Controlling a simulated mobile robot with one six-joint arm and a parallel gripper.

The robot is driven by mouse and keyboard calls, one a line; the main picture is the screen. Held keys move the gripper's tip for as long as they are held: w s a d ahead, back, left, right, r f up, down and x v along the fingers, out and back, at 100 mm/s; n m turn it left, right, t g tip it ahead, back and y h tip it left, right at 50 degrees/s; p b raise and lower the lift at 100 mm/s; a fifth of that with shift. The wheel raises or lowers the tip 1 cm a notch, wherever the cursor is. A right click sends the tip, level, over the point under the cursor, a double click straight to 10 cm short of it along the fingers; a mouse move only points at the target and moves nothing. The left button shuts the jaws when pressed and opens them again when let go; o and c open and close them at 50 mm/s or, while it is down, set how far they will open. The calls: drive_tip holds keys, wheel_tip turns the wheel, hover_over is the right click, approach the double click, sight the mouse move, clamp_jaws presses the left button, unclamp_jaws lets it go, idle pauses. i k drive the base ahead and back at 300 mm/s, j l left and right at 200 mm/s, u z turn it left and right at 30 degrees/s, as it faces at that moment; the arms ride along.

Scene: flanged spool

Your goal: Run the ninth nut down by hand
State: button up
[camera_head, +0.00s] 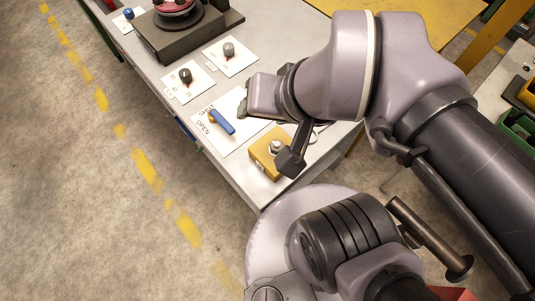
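At the top edge, a red and dark round part (178,6), perhaps the flanged spool, stands on a dark block (180,38). It is cut off by the frame, and I cannot make out single nuts on it. My gripper (244,106) is over the bench, above the white plate with the blue handle and well apart from the round part. Its fingers are small and partly hidden by my wrist, so I cannot tell whether they are open or whether they hold anything.
The grey bench (148,70) carries a blue handle (222,122) on a plate marked SHUT and OPEN, a black knob (185,75), a grey knob (228,49) and a yellow box (262,153) with a pale button. Open floor (75,170) lies left.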

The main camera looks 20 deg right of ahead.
sight(276, 146)
drive_tip(key=k+j+z, duration=0.1)
drive_tip(key=z, duration=0.25)
drive_tip(key=k+j+z, duration=0.1)
drive_tip(key=z, duration=0.25)
drive_tip(key=k+j+z, duration=0.15)
drive_tip(key=z, duration=0.2)
